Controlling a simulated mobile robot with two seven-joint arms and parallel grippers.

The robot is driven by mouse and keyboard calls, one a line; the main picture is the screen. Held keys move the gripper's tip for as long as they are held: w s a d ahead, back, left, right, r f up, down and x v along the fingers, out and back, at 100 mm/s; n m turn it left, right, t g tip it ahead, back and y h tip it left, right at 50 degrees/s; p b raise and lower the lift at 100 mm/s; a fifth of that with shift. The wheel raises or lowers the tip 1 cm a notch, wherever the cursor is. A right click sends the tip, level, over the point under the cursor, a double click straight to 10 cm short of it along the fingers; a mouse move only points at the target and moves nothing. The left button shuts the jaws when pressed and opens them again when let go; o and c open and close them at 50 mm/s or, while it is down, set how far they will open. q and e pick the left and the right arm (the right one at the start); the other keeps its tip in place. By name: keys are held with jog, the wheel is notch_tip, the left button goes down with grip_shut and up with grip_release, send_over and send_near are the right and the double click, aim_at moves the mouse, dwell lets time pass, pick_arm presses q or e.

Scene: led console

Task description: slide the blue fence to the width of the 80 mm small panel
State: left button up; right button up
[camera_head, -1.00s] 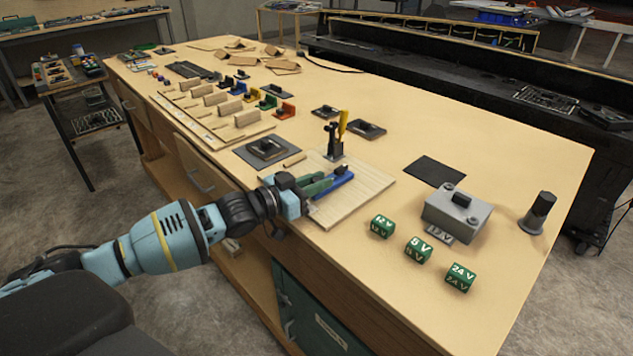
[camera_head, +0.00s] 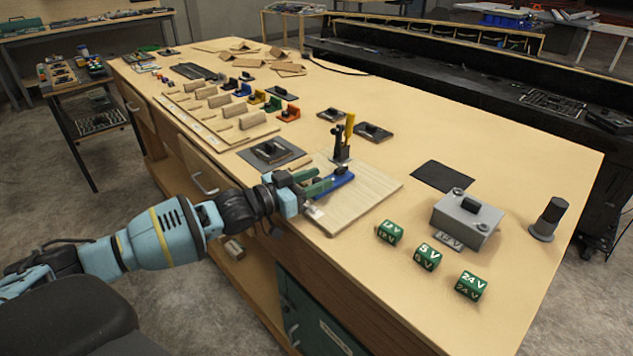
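The blue fence (camera_head: 341,181) lies on a pale wooden board (camera_head: 367,191) near the table's front edge. My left gripper (camera_head: 324,178) reaches in from the left, its green fingers at the near side of the fence. The fingers look spread, with a gap between them. Whether they touch the fence is unclear, and they cover part of it. A black clamp (camera_head: 340,145) with a yellow lever (camera_head: 350,127) stands just behind the fence. I cannot tell which piece is the 80 mm small panel. My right gripper is not in view.
A dark plate with a handle (camera_head: 269,151) lies left of the board. Several green voltage blocks (camera_head: 428,257), a grey box (camera_head: 466,222) and a black knob post (camera_head: 549,218) stand to the right. Coloured blocks and wooden pieces fill the far left.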

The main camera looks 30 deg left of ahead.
pick_arm(q)
jog(key=shift+s+d, duration=0.1)
jog(key=shift+d, duration=0.05)
jog(key=shift+s+f, duration=0.1)
jog(key=shift+s, duration=0.2)
jog(key=v, duration=0.5)
jog(key=shift+a, duration=0.3)
jog(key=shift+v, duration=0.95)
